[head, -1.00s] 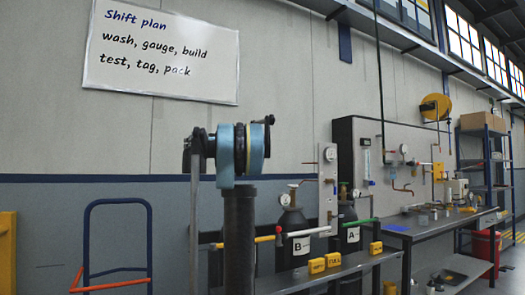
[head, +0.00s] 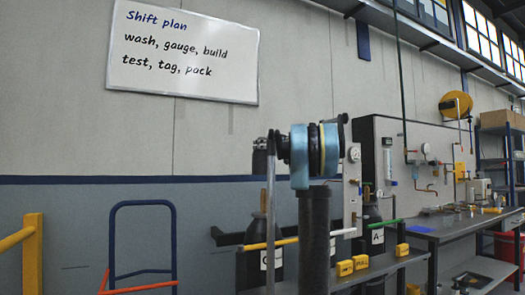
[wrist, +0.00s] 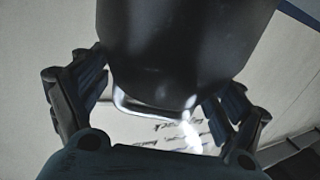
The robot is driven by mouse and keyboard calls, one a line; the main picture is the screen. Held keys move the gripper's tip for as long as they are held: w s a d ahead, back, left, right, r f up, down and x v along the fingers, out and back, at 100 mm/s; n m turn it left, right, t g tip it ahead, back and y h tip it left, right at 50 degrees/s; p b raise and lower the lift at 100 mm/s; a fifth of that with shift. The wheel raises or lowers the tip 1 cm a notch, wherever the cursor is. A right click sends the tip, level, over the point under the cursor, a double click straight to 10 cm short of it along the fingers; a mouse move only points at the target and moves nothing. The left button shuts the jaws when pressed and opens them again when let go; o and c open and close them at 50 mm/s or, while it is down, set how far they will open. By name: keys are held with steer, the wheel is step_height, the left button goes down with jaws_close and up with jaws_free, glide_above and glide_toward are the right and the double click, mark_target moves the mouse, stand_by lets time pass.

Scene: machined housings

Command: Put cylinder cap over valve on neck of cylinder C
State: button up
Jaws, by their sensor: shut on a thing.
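Cylinder C (head: 276,272), dark with a white letter label, stands at the wall rack. My arm crosses in front of it and hides part of it, and its valve and neck are not clear. In the wrist view my gripper (wrist: 158,108) has a finger on each side of a large dark rounded thing, which looks like the cylinder cap (wrist: 180,45). The gripper is shut on it. A bright metallic edge shows at its lower end. The gripper and cap cannot be made out in the head view, so their distance from cylinder C cannot be told.
Cylinder A (head: 376,220) stands right of my arm. A blue hand truck (head: 143,203) and yellow railing (head: 33,250) stand left. A workbench (head: 440,232) is at right.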

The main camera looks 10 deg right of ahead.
mark_target(259, 158)
steer(key=shift+f, duration=2.8)
